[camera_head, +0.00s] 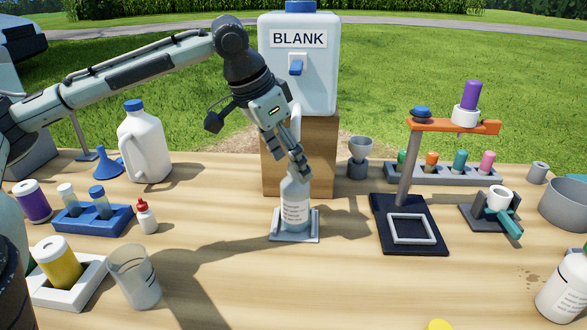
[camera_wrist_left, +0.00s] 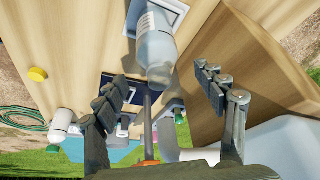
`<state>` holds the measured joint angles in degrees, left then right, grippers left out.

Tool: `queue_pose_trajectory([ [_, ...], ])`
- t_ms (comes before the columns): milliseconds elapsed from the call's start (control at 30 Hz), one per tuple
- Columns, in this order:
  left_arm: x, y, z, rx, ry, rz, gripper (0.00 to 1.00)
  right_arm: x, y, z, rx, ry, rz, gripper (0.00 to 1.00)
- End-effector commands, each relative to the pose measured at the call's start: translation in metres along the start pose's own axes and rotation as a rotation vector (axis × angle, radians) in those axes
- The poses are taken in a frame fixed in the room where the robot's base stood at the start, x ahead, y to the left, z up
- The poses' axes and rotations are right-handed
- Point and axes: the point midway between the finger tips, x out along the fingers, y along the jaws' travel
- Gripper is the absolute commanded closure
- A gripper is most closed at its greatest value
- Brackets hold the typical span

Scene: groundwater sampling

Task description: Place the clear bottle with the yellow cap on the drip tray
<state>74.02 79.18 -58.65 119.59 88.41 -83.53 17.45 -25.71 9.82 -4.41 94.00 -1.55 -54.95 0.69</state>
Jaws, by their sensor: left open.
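A clear bottle (camera_head: 295,206) with a printed label stands upright on the pale square drip tray (camera_head: 312,237), in front of the wooden block. In the left wrist view the bottle (camera_wrist_left: 156,45) shows no yellow cap on its near end, and the drip tray (camera_wrist_left: 183,10) is behind it. A small yellow disc, perhaps the cap, lies on the table (camera_head: 440,324), also in the wrist view (camera_wrist_left: 38,74). My left gripper (camera_head: 302,172) is open at the bottle's top, its fingers (camera_wrist_left: 160,82) apart on either side. Contact cannot be told. My right gripper is not in view.
The BLANK container (camera_head: 298,65) with a blue tap stands on a wooden block (camera_head: 275,160) right behind the gripper. A stand with an orange arm (camera_head: 455,126) is to the right. A clear beaker (camera_head: 134,276) is at left front. The front middle table is clear.

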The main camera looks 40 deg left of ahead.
Motion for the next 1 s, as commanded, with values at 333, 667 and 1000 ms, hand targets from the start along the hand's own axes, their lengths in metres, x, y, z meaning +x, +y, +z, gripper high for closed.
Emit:
queue_pose_trajectory([
  [333,-0.071,0.000,-0.001,0.000,0.003,0.000,0.29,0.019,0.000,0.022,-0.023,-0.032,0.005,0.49],
  [667,-0.089,0.000,0.000,0.000,-0.001,0.001,0.29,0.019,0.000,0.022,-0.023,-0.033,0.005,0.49],
  [1000,-0.089,0.000,0.000,0.000,-0.001,0.001,0.29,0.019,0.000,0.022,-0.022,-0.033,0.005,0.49],
])
